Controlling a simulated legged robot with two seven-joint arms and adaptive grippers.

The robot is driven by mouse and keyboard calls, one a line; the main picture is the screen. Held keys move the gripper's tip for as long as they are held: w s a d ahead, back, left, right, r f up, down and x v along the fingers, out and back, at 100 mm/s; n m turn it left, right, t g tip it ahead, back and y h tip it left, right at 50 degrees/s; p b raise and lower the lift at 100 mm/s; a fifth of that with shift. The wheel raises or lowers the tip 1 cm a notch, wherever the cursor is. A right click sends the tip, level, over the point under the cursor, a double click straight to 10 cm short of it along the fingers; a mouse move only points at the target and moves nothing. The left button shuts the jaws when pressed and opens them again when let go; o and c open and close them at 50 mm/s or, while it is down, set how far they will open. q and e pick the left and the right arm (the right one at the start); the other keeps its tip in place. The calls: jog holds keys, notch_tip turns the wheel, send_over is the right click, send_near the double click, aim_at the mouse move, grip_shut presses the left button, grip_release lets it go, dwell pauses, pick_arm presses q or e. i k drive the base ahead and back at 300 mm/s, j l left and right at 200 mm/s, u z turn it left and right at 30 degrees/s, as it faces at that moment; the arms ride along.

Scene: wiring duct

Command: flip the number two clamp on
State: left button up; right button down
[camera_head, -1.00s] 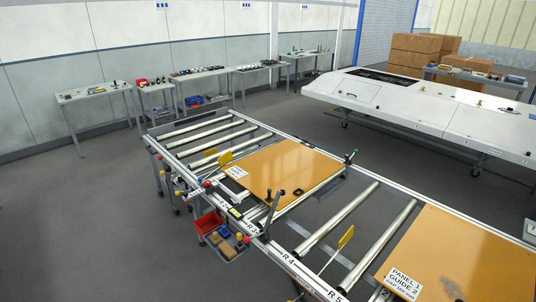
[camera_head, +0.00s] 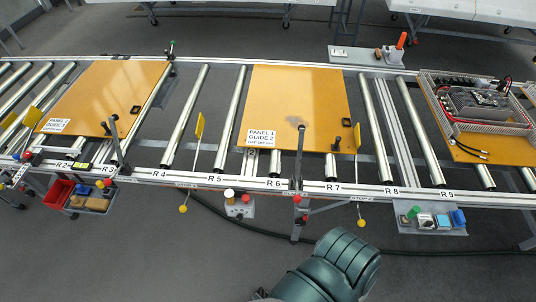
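Two upright dark clamp levers stand along the front rail of the roller conveyor. One clamp lever (camera_head: 115,140) is at the front right corner of the left orange panel, near the R3 and R4 labels. The other clamp lever (camera_head: 299,155) is in front of the middle orange panel, between the R6 and R7 labels. Small labels below the levers are too small to read, so I cannot tell which is number two. Neither gripper is in view. A dark green part of my own body shows at the bottom.
The left panel (camera_head: 110,85) and middle panel (camera_head: 285,85) lie on the conveyor. A right panel (camera_head: 470,150) carries a metal wiring duct (camera_head: 490,128). Open floor lies in front.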

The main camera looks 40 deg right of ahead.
aim_at(297, 199)
jog(key=k+l+u, duration=0.1)
jog(key=k+l, duration=1)
jog(key=l, duration=0.15)
